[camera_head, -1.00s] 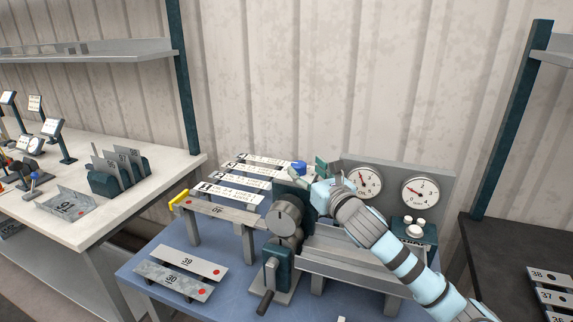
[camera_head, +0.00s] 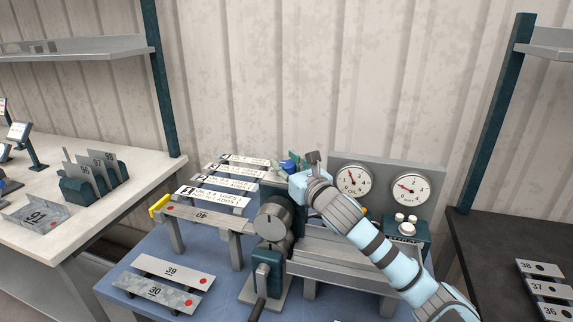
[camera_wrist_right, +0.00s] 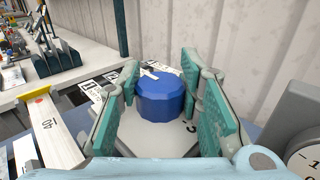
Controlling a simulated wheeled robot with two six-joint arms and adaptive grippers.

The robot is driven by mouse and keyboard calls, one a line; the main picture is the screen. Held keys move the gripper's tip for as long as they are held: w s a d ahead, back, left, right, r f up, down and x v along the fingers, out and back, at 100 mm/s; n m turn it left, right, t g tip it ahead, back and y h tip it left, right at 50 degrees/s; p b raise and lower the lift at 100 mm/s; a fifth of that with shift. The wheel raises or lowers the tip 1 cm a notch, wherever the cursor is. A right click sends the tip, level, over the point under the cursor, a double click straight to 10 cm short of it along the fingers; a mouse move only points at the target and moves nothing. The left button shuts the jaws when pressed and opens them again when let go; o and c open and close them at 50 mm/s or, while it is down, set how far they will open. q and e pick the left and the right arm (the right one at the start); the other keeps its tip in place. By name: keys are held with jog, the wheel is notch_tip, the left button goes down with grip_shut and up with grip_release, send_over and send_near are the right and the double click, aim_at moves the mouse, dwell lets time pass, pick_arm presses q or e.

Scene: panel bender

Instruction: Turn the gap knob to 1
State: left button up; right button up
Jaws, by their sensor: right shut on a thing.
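The blue gap knob (camera_head: 287,165) sits at the back of the bender, left of the two gauges. In the right wrist view the knob (camera_wrist_right: 161,98) stands between the teal pads, with a white mark on top pointing to the upper left. A pale plate (camera_wrist_right: 150,143) lies under it, with one partly hidden dark numeral at the knob's lower right. My right gripper (camera_wrist_right: 160,82) is shut on the knob from above; in the head view the gripper (camera_head: 295,166) partly covers it. The rest of the scale is hidden. My left gripper is not in view.
A grey panel with an oil gauge (camera_head: 353,181) and a second gauge (camera_head: 409,189) stands right of the knob. A grey round handwheel (camera_head: 274,222) is in front. Plates 39 (camera_head: 174,270) and 30 (camera_head: 160,291) lie front left.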

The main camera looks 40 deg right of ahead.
jog(key=shift+a+r+m+g+h+p, duration=0.15)
jog(key=shift+m+g+h+p, duration=0.3)
jog(key=shift+m+h+p, duration=0.7)
jog(key=shift+d+r+m+g+h+p, duration=0.1)
jog(key=shift+m+g+h+p, duration=0.45)
jog(key=shift+h+p, duration=0.95)
jog(key=shift+f+m+g+h+p, duration=0.1)
jog(key=shift+m+g+h+p, duration=0.55)
jog(key=shift+m+h, duration=0.45)
jog(key=m+g+h, duration=0.2)
jog(key=g+h, duration=0.1)
jog(key=shift+f+m, duration=0.1)
jog(key=shift+m, duration=0.2)
jog(key=shift+m+g+h+b, duration=0.3)
jog(key=shift+m+g+h, duration=1.2)
jog(key=shift+g, duration=0.75)
jog(key=shift+m+g, duration=0.3)
jog(key=o, duration=1.2)
jog(key=v, duration=0.7)
jog(key=shift+s+a, duration=0.1)
jog(key=shift+a, duration=0.2)
jog(key=shift+d, duration=0.1)
